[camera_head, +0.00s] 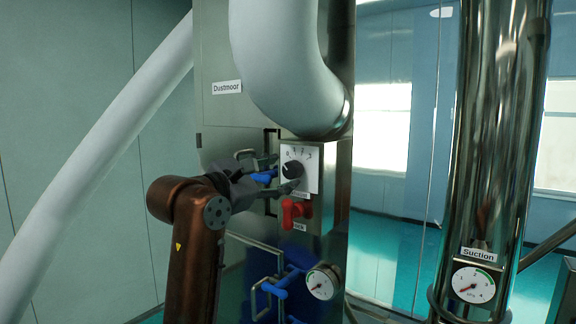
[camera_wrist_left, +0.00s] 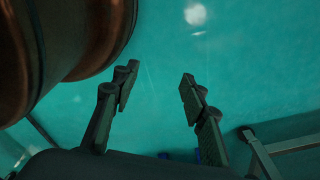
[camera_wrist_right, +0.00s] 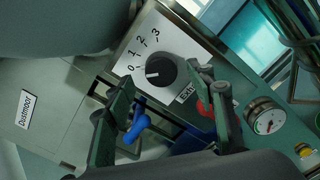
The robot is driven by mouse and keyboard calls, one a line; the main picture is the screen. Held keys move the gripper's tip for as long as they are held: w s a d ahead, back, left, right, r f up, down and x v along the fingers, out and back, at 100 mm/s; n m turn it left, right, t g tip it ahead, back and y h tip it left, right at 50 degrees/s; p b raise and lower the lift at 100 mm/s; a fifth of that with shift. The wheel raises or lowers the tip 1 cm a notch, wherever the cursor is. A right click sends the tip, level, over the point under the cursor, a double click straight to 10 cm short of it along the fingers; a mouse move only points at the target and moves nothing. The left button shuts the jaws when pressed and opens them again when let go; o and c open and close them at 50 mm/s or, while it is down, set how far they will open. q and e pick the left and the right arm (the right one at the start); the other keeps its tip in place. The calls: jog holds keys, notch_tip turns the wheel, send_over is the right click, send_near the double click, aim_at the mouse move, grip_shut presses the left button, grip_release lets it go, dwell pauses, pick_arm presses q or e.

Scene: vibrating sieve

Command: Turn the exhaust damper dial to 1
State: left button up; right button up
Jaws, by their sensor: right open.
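The exhaust damper dial (camera_head: 293,169) is a black round knob on a white plate on the steel cabinet. In the right wrist view the dial (camera_wrist_right: 163,71) has marks 0 to 3, and its white pointer line points toward about the 0. My right gripper (camera_head: 281,174) is open at the plate; in the right wrist view its fingers (camera_wrist_right: 166,88) stand apart below and either side of the knob, without a visible grip. Contact cannot be told. My left gripper (camera_wrist_left: 157,80) is open and empty above the teal floor, and is not seen in the head view.
A red valve handle (camera_head: 296,212) is just below the dial. Blue handles (camera_head: 277,285) and a gauge (camera_head: 322,282) are lower on the cabinet. A thick white pipe (camera_head: 285,70) hangs above the dial. A shiny Suction column (camera_head: 497,150) stands to the right.

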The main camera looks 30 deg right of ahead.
aim_at(289, 170)
jog(key=p+x, duration=0.1)
jog(key=x, duration=0.3)
jog(key=shift+s+d+r, duration=0.1)
jog(key=shift+d, duration=0.3)
jog(key=c, duration=1.1)
pick_arm(q)
jog(key=shift+w+r, duration=0.75)
jog(key=shift+w, duration=0.05)
pick_arm(e)
jog(key=shift+c, duration=0.3)
